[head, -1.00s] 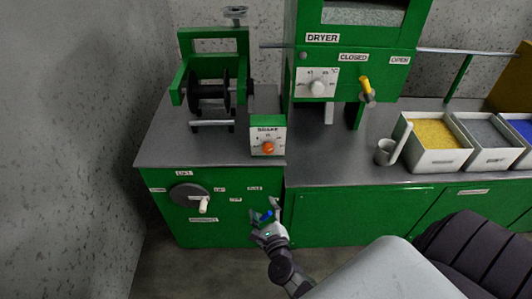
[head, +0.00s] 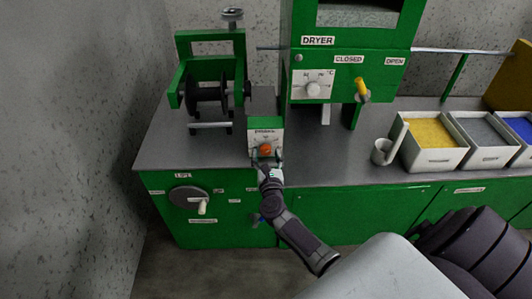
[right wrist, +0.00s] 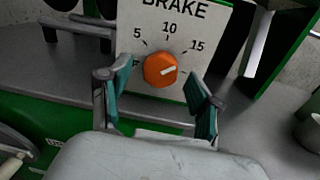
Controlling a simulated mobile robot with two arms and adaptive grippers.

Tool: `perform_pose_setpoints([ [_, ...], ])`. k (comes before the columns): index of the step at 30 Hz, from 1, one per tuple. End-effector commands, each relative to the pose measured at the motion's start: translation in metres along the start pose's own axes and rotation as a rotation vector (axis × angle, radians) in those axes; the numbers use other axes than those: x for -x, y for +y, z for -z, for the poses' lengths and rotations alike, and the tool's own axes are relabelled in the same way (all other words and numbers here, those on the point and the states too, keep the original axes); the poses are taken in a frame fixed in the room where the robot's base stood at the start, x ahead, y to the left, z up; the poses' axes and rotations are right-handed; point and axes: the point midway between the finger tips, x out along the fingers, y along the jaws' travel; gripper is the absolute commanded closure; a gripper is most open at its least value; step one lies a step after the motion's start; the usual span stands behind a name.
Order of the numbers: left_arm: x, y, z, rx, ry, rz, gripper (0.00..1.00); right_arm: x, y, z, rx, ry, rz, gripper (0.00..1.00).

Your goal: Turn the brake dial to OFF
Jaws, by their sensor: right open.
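The brake dial (head: 265,150) is an orange knob on a white panel in a small green box at the front of the bench. In the right wrist view the orange dial (right wrist: 160,70) has a white pointer mark aimed right and slightly up, below the 15. The panel (right wrist: 195,20) reads BRAKE with 5, 10 and 15; its lower-left marking is hidden by a finger. My right gripper (right wrist: 158,95) is open, its two teal fingers on either side of the dial with gaps showing. In the head view my right gripper (head: 266,165) is just in front of the dial. My left gripper does not show.
A spool on a green stand (head: 207,92) is behind left of the brake box. The dryer (head: 345,60) with a yellow lever (head: 361,87) stands to the right. A crank (head: 202,207) is on the bench front.

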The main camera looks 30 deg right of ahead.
Motion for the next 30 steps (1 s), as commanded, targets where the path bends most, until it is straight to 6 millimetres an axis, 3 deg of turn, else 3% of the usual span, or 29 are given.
perform_pose_setpoints([
  [4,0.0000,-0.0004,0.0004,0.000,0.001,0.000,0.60,-0.0106,0.0000,0.0002,0.001,0.000,0.000,0.37],
  [13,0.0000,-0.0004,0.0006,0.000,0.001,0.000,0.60,-0.0124,-0.0001,0.0003,0.001,0.001,0.000,0.37],
  [24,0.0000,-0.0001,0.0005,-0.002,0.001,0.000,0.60,-0.0121,0.0001,0.0003,0.001,0.001,0.000,0.96],
  [30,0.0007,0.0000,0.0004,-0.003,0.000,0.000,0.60,-0.0120,0.0002,0.0002,0.013,0.002,0.000,0.96],
])
